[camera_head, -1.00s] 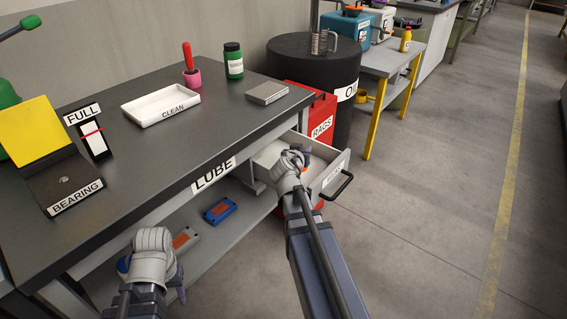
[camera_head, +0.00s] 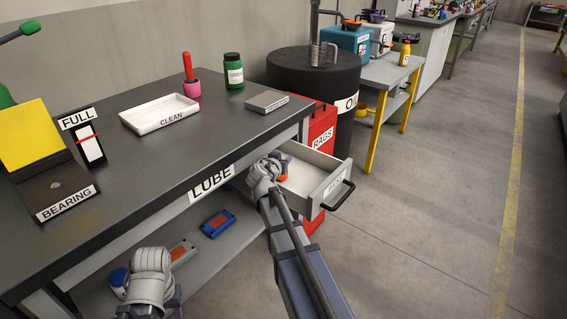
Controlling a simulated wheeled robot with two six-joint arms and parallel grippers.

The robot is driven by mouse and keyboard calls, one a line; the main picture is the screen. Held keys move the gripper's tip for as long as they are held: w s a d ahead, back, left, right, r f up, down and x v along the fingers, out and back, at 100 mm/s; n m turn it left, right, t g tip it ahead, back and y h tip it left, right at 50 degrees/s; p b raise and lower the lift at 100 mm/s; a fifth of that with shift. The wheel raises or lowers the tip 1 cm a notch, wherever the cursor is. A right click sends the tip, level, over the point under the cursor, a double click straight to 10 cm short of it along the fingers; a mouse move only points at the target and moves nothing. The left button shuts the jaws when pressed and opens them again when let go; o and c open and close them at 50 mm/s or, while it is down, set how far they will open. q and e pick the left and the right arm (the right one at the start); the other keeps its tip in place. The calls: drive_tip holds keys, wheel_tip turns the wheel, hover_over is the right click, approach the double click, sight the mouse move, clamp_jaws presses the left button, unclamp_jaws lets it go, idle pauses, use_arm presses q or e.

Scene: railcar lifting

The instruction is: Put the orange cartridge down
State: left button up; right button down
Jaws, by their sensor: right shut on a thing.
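The orange cartridge (camera_head: 283,178) shows as a small orange patch beside my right gripper, over the open drawer. Most of it is hidden behind the gripper. My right gripper (camera_head: 281,163) is shut on it, at the left part of the drawer (camera_head: 328,190). I cannot tell whether the cartridge touches the drawer floor. My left gripper (camera_head: 172,300) is low at the left, in front of the shelf under the bench. Its fingers are mostly hidden behind its wrist, so its opening cannot be seen.
The black LUBE bench (camera_head: 160,160) carries a white CLEAN tray (camera_head: 160,113), a green jar (camera_head: 233,72) and a grey block (camera_head: 267,102). The lower shelf holds a blue case (camera_head: 218,223). A red RAGS bin (camera_head: 322,128) stands behind the drawer. The floor at right is clear.

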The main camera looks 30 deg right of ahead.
use_arm(q)
drive_tip(key=shift+f, duration=0.35)
use_arm(e)
drive_tip(key=shift+s+f, duration=0.15)
drive_tip(key=shift+f, duration=0.15)
drive_tip(key=shift+f, duration=0.1)
drive_tip(key=shift+f, duration=0.15)
use_arm(q)
drive_tip(key=shift+f, duration=0.1)
use_arm(e)
drive_tip(key=c, duration=0.6)
unclamp_jaws()
drive_tip(key=shift+r, duration=0.25)
use_arm(q)
wheel_tip(320, 180, up, 5)
drive_tip(key=p, duration=0.4)
drive_tip(key=shift+f, duration=0.2)
use_arm(e)
drive_tip(key=v, duration=1.2)
